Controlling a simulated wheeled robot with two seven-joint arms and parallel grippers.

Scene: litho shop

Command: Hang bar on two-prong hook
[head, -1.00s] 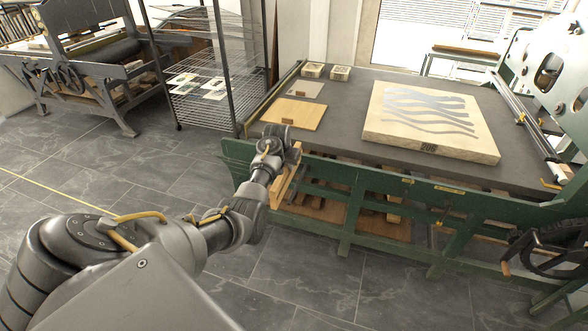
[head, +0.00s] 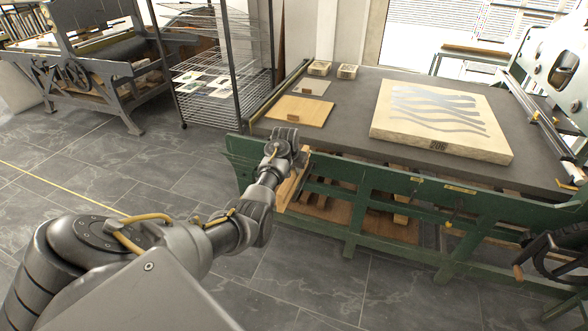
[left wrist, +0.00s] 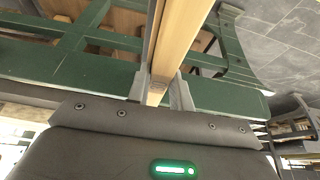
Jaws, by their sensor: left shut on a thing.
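A pale wooden bar (head: 289,188) is held by my left gripper (head: 298,160) in front of the left end of the green press bed (head: 360,188). In the left wrist view the bar (left wrist: 186,32) runs up and away between the two fingers of the gripper (left wrist: 160,90), which are shut on it. The green frame (left wrist: 95,72) lies behind the bar in that view. A small dark and yellow fitting (head: 452,214) shows on the press's front side; I cannot tell whether it is the two-prong hook. My right gripper is not in view.
A large stone slab (head: 440,118) with grey wavy lines lies on the press bed. A flat wooden board (head: 300,110) lies at its left end. A wire rack (head: 215,90) stands behind at left. The tiled floor (head: 130,180) at left is clear.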

